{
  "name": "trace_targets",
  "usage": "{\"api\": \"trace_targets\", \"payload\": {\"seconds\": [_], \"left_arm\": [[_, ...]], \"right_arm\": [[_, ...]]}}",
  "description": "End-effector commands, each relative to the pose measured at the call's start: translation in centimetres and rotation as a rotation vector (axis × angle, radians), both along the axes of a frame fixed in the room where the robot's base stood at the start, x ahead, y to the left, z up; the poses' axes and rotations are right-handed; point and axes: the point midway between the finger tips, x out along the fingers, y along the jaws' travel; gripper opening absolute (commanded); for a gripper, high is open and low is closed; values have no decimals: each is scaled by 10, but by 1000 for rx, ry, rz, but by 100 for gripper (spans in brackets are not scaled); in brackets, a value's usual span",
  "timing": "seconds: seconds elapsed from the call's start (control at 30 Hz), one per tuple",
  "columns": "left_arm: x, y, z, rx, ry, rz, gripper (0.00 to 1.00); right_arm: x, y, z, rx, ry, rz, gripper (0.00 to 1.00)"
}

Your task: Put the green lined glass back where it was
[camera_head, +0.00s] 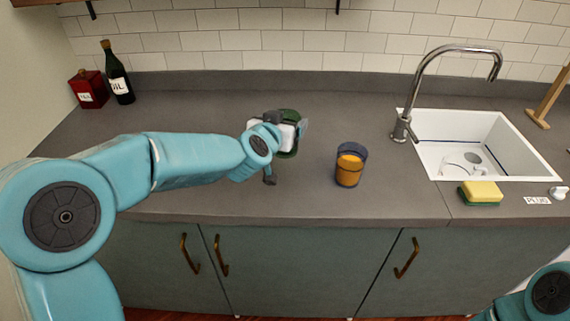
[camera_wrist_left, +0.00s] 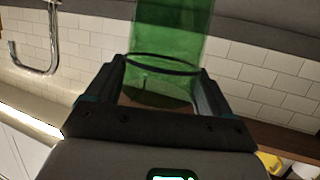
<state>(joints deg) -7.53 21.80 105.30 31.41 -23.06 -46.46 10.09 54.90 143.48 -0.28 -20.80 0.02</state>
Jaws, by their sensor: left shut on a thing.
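My left gripper (camera_head: 283,133) is shut around the green lined glass (camera_head: 289,115), over the counter left of the blue-and-orange glass. My wrist and gripper hide much of the green glass in the head view. In the left wrist view the green see-through glass (camera_wrist_left: 170,40), with a dark line around it, sits between the two fingers of the gripper (camera_wrist_left: 158,88). I cannot tell whether its base touches the counter. My right gripper is not in view; only part of that arm shows at the bottom right.
A blue glass with orange contents (camera_head: 350,165) stands on the counter (camera_head: 220,95). A white sink (camera_head: 520,150) with a tall tap (camera_head: 405,125) and a sponge (camera_head: 481,192) are at right. A dark bottle (camera_head: 118,78) and red box (camera_head: 89,90) stand back left. The middle back is clear.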

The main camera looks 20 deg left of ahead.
Motion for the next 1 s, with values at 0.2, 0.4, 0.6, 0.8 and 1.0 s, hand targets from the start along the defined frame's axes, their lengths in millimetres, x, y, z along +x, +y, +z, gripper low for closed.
{"api": "trace_targets", "payload": {"seconds": [0.2, 0.4, 0.6, 0.8, 1.0], "left_arm": [[1, 0, -38, 1, -2, 2, 10], [2, -1, -64, 1, 1, 0, 10], [4, -1, -83, 0, -4, 1, 10], [4, -1, -82, -1, -5, 1, 10], [4, -1, -86, -1, -2, 1, 95]], "right_arm": [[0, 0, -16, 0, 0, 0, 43], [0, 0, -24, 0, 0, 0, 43], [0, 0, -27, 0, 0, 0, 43], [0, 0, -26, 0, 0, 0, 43], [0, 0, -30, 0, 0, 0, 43]]}}
